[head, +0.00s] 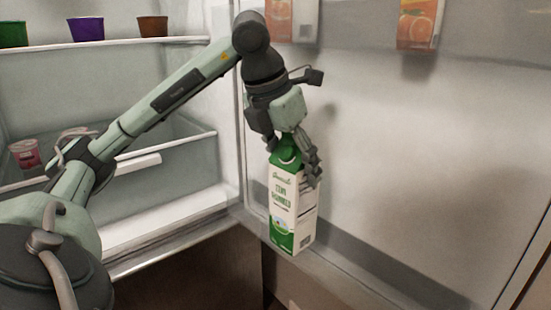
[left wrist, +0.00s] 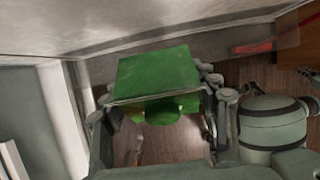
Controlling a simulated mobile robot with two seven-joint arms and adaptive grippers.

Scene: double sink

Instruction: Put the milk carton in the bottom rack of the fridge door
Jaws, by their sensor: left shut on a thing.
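The milk carton (head: 292,212), white and green with a green cap, is upright or nearly so at the hinge side of the open fridge door. My left gripper (head: 292,155) is shut on its upper part from above. In the left wrist view the carton's green top (left wrist: 157,75) sits between the fingers (left wrist: 155,88). The bottom door rack (head: 370,262) is a long, see-through bin low on the door. The carton's base overlaps its left end in the head view; I cannot tell whether it is inside or resting. My right gripper is not in view.
The fridge interior at left has shelves (head: 110,43) with several small cups and a red-labelled can (head: 26,155). Orange juice cartons (head: 418,25) stand higher on the door. The bottom rack looks empty to the carton's right.

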